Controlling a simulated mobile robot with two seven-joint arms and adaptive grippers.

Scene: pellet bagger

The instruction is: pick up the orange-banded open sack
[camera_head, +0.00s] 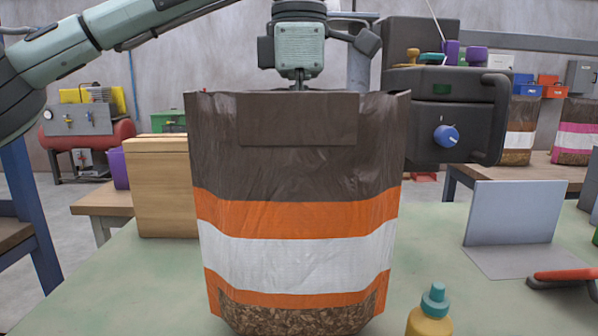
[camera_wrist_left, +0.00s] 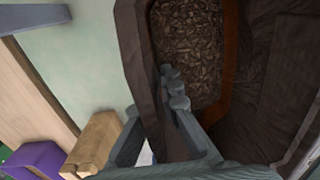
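The orange-banded open sack (camera_head: 297,215) stands upright on the green table. It is brown above, with orange and white bands and a clear window of brown pellets at the bottom. My left gripper (camera_head: 298,86) comes down over the sack's top; its fingers are mostly hidden behind the front panel. In the left wrist view, the open sack mouth (camera_wrist_left: 270,90) shows pellets inside. The left gripper (camera_wrist_left: 150,95) has its fingers apart, one over the sack's inside and one outside, with a brown side wall between them. My right gripper is not in view.
A wooden block (camera_head: 160,185) stands left of the sack. A dark machine with a blue knob (camera_head: 446,136) is behind right. A grey metal bracket (camera_head: 515,215), an orange-handled tool (camera_head: 566,277) and a teal-capped yellow bottle (camera_head: 430,318) are at right. Some table is clear at front left.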

